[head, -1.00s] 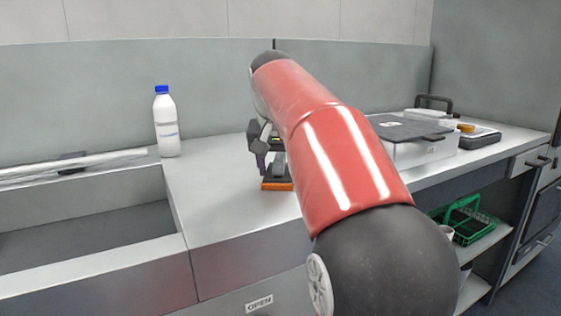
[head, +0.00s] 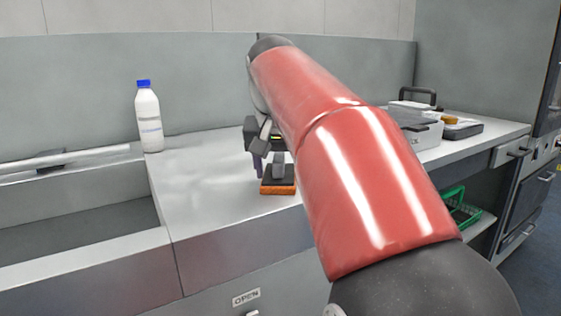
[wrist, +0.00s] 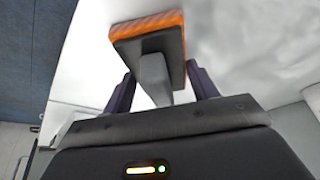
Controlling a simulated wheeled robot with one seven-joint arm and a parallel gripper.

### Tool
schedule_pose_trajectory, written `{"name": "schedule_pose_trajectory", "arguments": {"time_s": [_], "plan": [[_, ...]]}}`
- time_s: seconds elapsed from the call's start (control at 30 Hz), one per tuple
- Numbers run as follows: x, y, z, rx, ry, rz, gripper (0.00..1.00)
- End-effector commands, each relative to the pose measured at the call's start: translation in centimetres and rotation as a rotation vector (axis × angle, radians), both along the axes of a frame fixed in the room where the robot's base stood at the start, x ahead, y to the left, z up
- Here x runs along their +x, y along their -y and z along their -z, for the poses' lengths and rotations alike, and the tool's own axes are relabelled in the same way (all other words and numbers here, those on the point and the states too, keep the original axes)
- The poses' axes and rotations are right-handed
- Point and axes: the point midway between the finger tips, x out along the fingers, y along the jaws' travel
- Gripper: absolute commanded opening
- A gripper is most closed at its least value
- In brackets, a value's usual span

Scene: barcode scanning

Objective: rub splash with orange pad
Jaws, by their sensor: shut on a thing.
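The orange pad (head: 278,188) has a dark backing and a grey upright handle. It is at the counter top in the head view, left of my red arm; I cannot tell if it touches the surface. My gripper (head: 266,158) is above it, shut on the handle. In the wrist view the pad (wrist: 150,28) extends beyond my gripper (wrist: 160,88), with the grey handle between the dark fingers. Faint grey patches show on the white counter in the wrist view; I cannot tell whether these are the splash or reflections.
A white bottle with a blue cap (head: 149,118) stands at the back left of the counter (head: 200,210), beside a sunken basin (head: 85,232). A grey box (head: 425,135) and a dark device (head: 462,127) are at the right. A green basket (head: 460,208) is below. My arm hides the middle.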

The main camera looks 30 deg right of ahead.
Motion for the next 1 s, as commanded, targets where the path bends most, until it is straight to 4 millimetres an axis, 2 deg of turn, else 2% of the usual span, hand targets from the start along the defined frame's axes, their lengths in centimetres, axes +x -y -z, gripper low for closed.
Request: {"name": "schedule_pose_trajectory", "arguments": {"time_s": [0.13, 0.47, 1.0], "plan": [[-1.1, 0.0, 0.2, 0.001, -0.002, 0.001, 0.40], [-1.2, 0.1, 0.1, 0.002, -0.006, 0.002, 0.40], [-1.1, 0.1, -4.7, 0.001, -0.001, 0.001, 0.40]]}}
